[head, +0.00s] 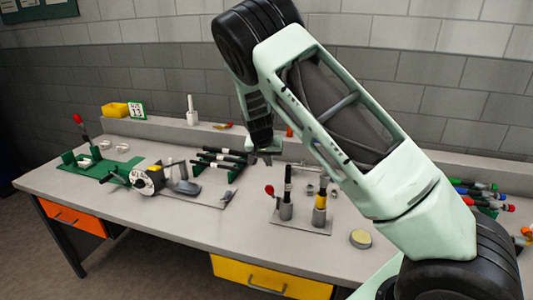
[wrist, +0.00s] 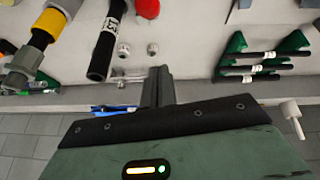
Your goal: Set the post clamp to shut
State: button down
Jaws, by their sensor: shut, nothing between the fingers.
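A grey plate (head: 302,226) near the middle of the bench bears two upright posts in grey holders. One is a black post (head: 287,187) with a white label, with a red ball knob (head: 269,190) at its left. The other is a yellow-banded post (head: 320,198). I take the knobbed holder (head: 286,212) as the post clamp; its setting is too small to tell. In the wrist view the black post (wrist: 106,42), yellow-banded post (wrist: 50,20) and red knob (wrist: 147,8) show. My gripper (wrist: 158,82) is shut and empty, beyond the plate towards the back ledge, apart from the posts.
A rack of black rods (head: 217,160) stands left of my gripper. Further left are a round-dial tool (head: 148,180) and a green fixture (head: 95,168) with a red-tipped lever. A round tin (head: 360,239) lies right of the plate. The bench front is clear.

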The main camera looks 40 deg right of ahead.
jog(key=f, duration=0.1)
jog(key=f+p, duration=0.1)
jog(key=f, duration=0.1)
jog(key=f+p, duration=0.1)
jog(key=f, duration=0.1)
jog(key=shift+s+f, duration=0.25)
jog(key=shift+s, duration=0.15)
jog(key=shift+s+a+f+p, duration=0.25)
jog(key=shift+f+p, duration=0.1)
jog(key=shift+f, duration=0.15)
jog(key=shift+a+f, duration=0.1)
